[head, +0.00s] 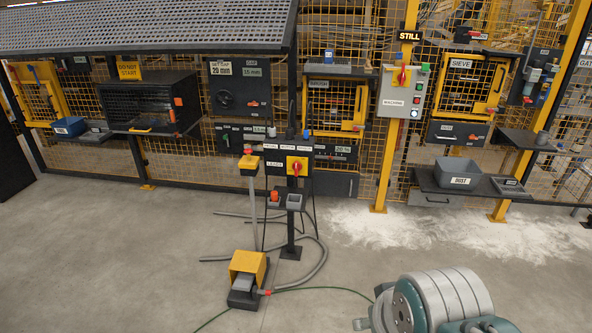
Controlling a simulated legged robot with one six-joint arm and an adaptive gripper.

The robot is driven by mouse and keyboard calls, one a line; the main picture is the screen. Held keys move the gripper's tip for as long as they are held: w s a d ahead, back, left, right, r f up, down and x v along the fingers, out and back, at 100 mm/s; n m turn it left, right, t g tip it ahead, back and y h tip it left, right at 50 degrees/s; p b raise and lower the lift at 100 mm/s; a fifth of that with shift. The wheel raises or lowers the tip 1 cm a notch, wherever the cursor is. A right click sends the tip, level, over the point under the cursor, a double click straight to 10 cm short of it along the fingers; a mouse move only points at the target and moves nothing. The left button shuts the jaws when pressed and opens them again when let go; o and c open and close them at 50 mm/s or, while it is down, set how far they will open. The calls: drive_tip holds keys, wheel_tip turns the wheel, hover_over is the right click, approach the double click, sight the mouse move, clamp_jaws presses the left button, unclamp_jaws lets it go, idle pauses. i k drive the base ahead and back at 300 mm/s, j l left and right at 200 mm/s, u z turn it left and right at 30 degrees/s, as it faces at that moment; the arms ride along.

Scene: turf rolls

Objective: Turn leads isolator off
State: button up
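The leads isolator (297,166) is a yellow box with a red rotary handle. It is mounted on a black post stand (291,227) in the middle of the head view, in front of the mesh fence. A small white label (274,164) that seems to read LEADS is just left of it. The red handle looks roughly upright, but it is too small to tell its exact setting. My gripper does not show. A grey and teal rounded part of my arm fills the bottom right, well apart from the stand.
A yellow foot pedal (248,272) and grey hoses (315,262) lie on the floor by the stand. White powder (425,233) covers floor at right. A dust bin (460,172) stands on a shelf. Left floor is clear.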

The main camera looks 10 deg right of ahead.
sight(297, 165)
drive_tip(key=i+j, duration=0.25)
drive_tip(key=i, duration=0.25)
drive_tip(key=i+j, duration=0.25)
drive_tip(key=i, duration=0.3)
drive_tip(key=i+j+z, duration=0.1)
drive_tip(key=i, duration=0.4)
drive_tip(key=i+j, duration=0.4)
drive_tip(key=i, duration=0.1)
